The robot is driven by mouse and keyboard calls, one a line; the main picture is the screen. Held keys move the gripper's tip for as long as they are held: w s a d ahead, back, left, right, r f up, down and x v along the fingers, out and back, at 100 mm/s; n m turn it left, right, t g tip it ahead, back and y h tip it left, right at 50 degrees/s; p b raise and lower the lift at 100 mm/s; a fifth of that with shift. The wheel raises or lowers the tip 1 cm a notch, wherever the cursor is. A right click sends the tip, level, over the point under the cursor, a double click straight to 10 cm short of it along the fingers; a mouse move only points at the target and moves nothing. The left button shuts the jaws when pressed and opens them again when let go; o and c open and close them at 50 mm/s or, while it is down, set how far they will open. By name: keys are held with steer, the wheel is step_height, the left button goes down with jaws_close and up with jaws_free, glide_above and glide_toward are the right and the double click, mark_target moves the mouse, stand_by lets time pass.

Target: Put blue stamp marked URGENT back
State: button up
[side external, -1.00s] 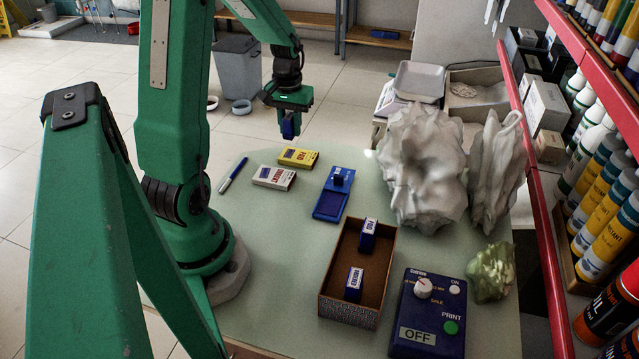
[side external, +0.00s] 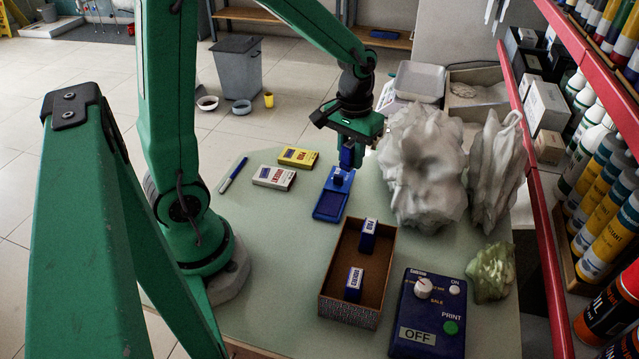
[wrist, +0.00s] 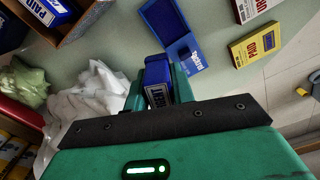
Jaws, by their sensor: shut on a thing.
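My gripper (side external: 350,140) is shut on a blue stamp (side external: 347,157), held above the table near the far end of the ink pad. An open brown box (side external: 328,292) holds two blue stamps standing apart: a far one (side external: 368,228) and a near one (side external: 354,278). One shows PAID in the wrist view (wrist: 42,10).
A yellow box (side external: 298,156), a white box (side external: 273,177) and a pen (side external: 233,174) lie left of the pad. Crumpled pale wrapping (side external: 425,165) stands close right of my gripper. A blue control box (side external: 430,310) marked OFF stands right of the brown box.

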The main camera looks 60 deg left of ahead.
steer(key=s+d+r+m, duration=0.1)
steer(key=s+d, duration=0.3)
steer(key=d, duration=0.5)
steer(key=s+d+r+m, duration=0.2)
steer(key=s+d+m, duration=0.1)
steer(key=d, duration=0.7)
steer(key=shift+s+m, duration=0.3)
steer(key=shift+s, duration=0.6)
steer(key=shift+f, duration=0.1)
steer(key=shift+f, duration=4.9)
steer(key=shift+f, duration=0.1)
steer(key=o, duration=1)
